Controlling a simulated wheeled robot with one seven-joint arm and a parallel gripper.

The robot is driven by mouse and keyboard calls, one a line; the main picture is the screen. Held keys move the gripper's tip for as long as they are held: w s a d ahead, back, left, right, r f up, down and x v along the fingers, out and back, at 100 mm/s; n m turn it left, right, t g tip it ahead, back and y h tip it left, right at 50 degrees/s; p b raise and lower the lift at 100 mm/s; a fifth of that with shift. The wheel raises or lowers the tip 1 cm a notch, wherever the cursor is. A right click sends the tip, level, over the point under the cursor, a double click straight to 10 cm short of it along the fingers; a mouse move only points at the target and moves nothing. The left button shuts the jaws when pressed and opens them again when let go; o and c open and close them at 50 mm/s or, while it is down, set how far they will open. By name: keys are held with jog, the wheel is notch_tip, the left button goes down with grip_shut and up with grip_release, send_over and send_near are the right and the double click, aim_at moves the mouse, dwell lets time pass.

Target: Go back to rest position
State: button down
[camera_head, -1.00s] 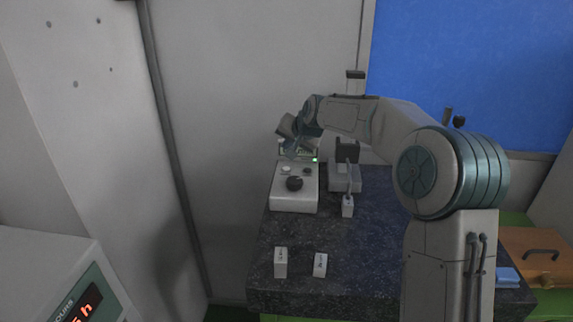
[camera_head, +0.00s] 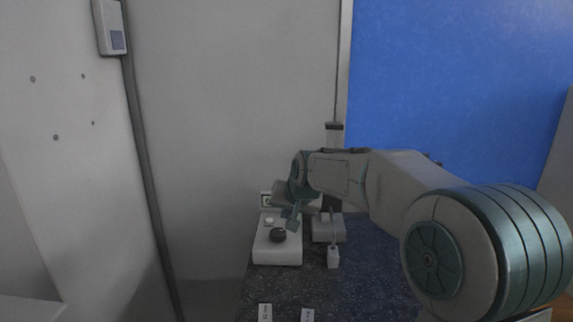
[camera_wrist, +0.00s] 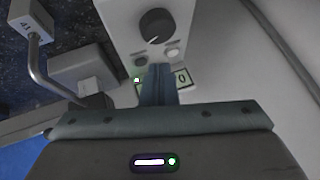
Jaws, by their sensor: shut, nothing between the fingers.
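My gripper (camera_head: 293,222) is at the back end of a white instrument with a black knob (camera_head: 278,235). In the wrist view, my gripper's fingers (camera_wrist: 158,72) are pressed together with nothing between them. My arm reaches in from the right, bent at the elbow.
The instrument (camera_head: 275,256) stands on a dark speckled worktop (camera_head: 345,290). To its right are a grey stand (camera_head: 328,230) and a small white labelled block (camera_head: 333,258). Two labelled blocks (camera_head: 265,312) (camera_head: 307,315) are at the front. A grey wall is close behind.

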jog(key=s+d+f+g+h, duration=0.1)
jog(key=s+d+f, duration=0.2)
jog(key=s, duration=0.8)
jog(key=s+d+f+g+h+b, duration=0.1)
jog(key=s+d+f, duration=0.2)
jog(key=s+d, duration=0.4)
jog(key=s+d+f+g+h+b, duration=0.1)
jog(key=s+d+f, duration=0.2)
jog(key=s, duration=1.2)
jog(key=shift+s+d+n, duration=0.2)
jog(key=shift+d+n, duration=0.2)
jog(key=shift+d, duration=0.85)
